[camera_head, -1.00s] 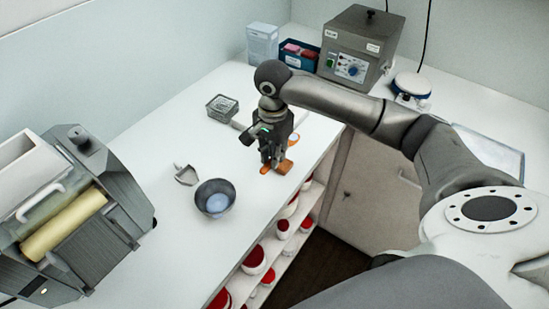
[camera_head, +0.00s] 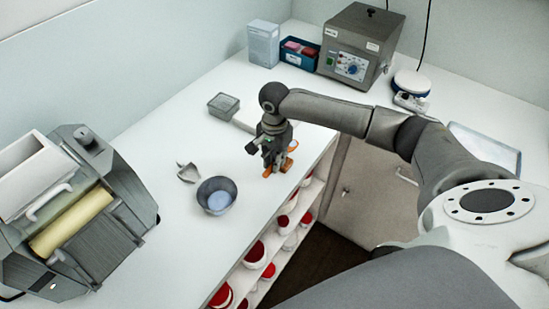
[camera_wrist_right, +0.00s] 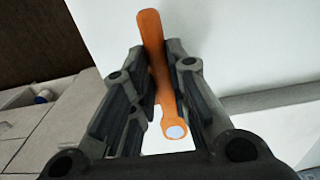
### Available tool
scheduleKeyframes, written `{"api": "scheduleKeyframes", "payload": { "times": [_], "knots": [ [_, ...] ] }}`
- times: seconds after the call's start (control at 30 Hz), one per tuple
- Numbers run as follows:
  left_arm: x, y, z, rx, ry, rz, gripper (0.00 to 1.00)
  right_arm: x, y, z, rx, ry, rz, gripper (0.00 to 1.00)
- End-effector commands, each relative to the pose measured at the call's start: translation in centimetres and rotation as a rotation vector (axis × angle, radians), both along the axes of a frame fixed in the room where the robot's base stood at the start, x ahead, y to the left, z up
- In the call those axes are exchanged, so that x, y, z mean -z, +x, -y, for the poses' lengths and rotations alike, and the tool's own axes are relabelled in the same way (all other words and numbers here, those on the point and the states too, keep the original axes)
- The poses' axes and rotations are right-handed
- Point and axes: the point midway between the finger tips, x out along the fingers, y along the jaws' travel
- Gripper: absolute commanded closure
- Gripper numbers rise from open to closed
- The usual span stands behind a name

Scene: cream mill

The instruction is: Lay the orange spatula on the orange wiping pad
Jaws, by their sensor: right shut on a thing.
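My right gripper (camera_head: 273,166) is over the counter near its front edge, pointing down. In the right wrist view its fingers (camera_wrist_right: 156,58) are closed on an orange spatula (camera_wrist_right: 158,72), a long flat strip with a rounded end holding a pale disc. The spatula lies lengthwise between the fingers. In the head view small orange patches show around the fingertips; one (camera_head: 286,165) at the right is probably the orange wiping pad, but the gripper hides much of it. I cannot tell whether spatula and pad touch. My left gripper is out of view.
A grey bowl (camera_head: 216,196) and a small metal scoop (camera_head: 187,173) stand left of the gripper. A roller machine (camera_head: 75,215) fills the left. Shelves with red-and-white tubs (camera_head: 256,253) are below the counter edge.

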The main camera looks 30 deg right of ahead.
Motion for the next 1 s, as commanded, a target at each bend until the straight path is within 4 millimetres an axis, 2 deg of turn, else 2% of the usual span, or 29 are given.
{"api": "scheduleKeyframes", "payload": {
  "times": [0.03,0.07,0.2,0.53,0.63,0.77,1.0],
  "knots": [
    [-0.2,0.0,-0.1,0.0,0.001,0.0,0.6,0.1,0.0,0.0,0.0,0.001,-0.001,1.0],
    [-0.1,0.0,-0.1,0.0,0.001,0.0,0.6,0.2,0.0,0.0,0.0,0.001,0.0,0.8],
    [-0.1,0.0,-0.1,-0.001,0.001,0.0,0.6,0.1,0.0,0.0,0.0,0.001,-0.001,0.62],
    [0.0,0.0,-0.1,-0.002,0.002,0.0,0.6,0.0,0.0,0.0,0.0,0.0,0.0,0.62],
    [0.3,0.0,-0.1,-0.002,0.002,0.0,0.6,-0.7,0.0,0.0,-0.001,0.0,0.002,0.62],
    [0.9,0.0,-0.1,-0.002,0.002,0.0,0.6,-2.7,0.1,0.0,-0.001,0.001,0.004,0.62],
    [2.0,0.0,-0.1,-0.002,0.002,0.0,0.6,-8.0,0.1,0.0,-0.001,0.002,0.004,0.62]
  ]
}}
